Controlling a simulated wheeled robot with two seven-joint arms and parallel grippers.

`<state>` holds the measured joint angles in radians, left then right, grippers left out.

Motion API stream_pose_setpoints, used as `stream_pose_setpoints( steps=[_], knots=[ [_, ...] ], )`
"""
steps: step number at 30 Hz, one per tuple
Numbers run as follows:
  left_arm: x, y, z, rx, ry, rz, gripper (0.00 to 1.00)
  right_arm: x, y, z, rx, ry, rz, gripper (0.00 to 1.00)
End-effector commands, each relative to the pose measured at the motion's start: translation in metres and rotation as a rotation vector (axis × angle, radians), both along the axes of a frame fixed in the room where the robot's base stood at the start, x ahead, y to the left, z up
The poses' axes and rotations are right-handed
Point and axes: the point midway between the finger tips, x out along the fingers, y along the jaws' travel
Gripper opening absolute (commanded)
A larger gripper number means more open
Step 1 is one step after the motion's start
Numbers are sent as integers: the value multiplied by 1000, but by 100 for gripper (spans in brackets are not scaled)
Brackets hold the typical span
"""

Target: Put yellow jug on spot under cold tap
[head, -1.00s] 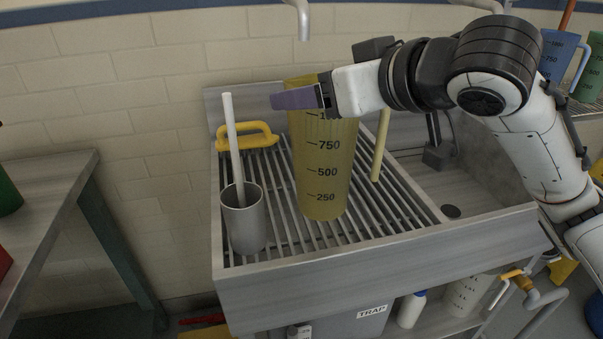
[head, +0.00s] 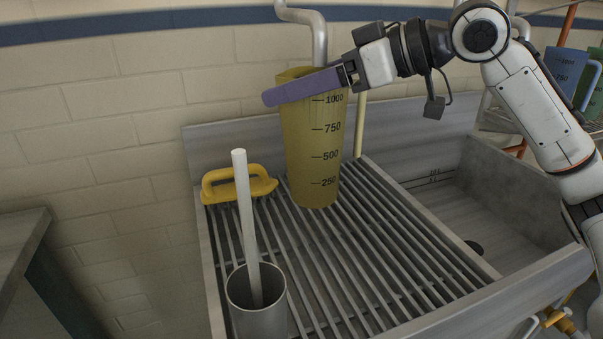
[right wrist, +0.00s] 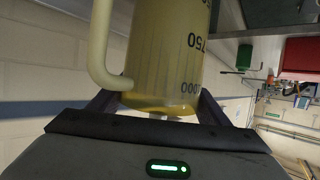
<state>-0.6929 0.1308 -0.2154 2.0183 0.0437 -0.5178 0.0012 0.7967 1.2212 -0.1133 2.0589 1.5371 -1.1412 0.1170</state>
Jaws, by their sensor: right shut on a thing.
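The yellow translucent jug (head: 314,150), marked 250 to 1000, is upright over the back of the slatted grid. Its base looks very close to the slats; I cannot tell whether it touches. My right gripper (head: 285,92) is shut on it near the rim, with a purple finger across its front. In the right wrist view the jug (right wrist: 165,50) appears inverted between the fingers, its handle at left. A grey tap pipe (head: 319,40) comes down behind and above the jug. I cannot read a cold mark. The spot is not discernible. My left gripper is not in view.
A grey cup (head: 258,318) with a white rod stands on the grid's front left. A yellow-handled tool (head: 238,186) lies at the back left, near the jug. The grid (head: 390,255) is clear at centre and right. The sink basin (head: 480,200) is at right.

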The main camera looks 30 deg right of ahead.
Motion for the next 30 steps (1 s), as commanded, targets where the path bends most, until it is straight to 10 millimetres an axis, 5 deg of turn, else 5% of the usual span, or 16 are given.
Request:
stream_pose_setpoints(
  steps=[1,13,27,28,30],
  knots=[
    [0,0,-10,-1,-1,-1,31,0,0,-17,-1,4,0,35],
    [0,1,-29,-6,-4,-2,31,0,0,-67,1,3,-1,35],
    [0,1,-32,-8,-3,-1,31,0,0,-75,1,-1,-1,35],
    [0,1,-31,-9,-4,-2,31,0,0,-75,0,0,-1,72],
    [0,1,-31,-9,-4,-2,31,0,0,-74,0,0,-1,84]
  ],
)
